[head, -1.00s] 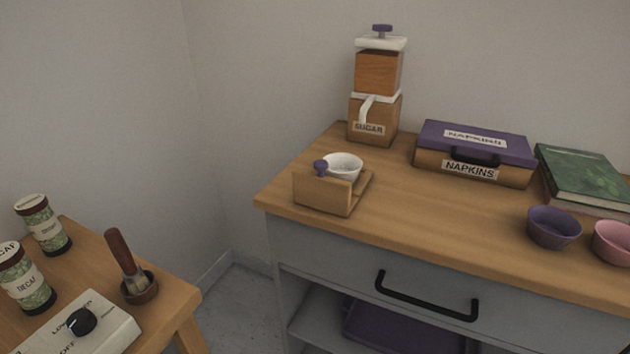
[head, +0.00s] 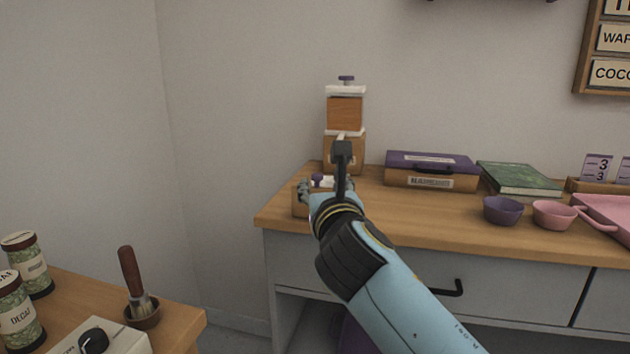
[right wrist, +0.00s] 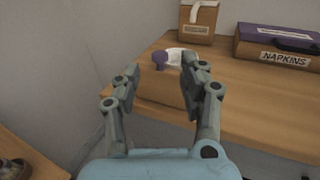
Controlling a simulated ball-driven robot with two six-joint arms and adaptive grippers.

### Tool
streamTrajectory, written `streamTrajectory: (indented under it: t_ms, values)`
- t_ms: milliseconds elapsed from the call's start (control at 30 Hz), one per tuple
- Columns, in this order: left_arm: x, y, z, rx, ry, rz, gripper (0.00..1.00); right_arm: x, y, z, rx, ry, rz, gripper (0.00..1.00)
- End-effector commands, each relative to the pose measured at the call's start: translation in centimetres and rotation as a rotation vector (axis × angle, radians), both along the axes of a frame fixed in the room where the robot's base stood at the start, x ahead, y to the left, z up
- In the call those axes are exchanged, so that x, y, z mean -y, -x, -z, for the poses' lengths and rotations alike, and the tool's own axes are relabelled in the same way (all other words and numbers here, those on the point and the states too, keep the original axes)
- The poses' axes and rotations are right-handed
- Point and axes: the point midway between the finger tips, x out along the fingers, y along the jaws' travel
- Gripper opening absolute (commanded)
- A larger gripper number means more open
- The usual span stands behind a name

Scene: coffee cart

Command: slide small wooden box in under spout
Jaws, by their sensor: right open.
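The small wooden box (head: 299,206) sits near the left front corner of the counter, mostly hidden behind my right gripper in the head view. The sugar dispenser (head: 345,112), with a white spout partly hidden by my wrist, stands behind the box. My left gripper is not in view.
The napkins case (head: 433,170), a green book (head: 520,178), a purple bowl (head: 503,211) and a pink cup (head: 553,214) stand to the right on the counter (head: 470,234). A lower side table (head: 183,323) holds decaf jars (head: 33,264) and a brush (head: 133,275).

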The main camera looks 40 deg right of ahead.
Motion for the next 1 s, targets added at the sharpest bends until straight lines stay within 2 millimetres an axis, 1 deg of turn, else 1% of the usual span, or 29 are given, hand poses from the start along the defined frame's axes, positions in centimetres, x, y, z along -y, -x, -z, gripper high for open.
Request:
streamTrajectory:
  t_ms: [33, 100, 300, 467, 700, 733, 767, 1000]
  values:
    - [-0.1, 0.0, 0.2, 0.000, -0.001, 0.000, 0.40, 0.6, -1.1, 0.0, 0.001, 0.004, 0.001, 0.43]
    - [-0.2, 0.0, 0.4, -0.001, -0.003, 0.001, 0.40, 1.2, -2.3, 0.1, 0.001, 0.002, 0.000, 0.43]
    - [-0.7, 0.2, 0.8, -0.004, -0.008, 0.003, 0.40, 2.5, -4.9, 0.1, 0.000, -0.001, 0.000, 0.43]
    - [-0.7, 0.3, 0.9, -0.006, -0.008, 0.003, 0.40, 3.0, -5.8, 0.1, -0.001, -0.003, 0.000, 0.43]
    - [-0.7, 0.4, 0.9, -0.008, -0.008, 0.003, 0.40, 3.0, -5.9, 0.1, -0.002, -0.003, 0.000, 0.43]
    - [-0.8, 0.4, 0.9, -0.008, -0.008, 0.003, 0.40, 3.0, -5.9, 0.1, -0.002, -0.003, 0.000, 0.41]
    - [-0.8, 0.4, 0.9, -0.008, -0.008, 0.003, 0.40, 3.0, -5.9, 0.1, -0.002, -0.003, 0.000, 0.38]
    - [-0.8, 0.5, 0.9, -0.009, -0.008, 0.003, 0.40, 3.0, -5.9, 0.1, -0.001, -0.004, -0.001, 0.06]
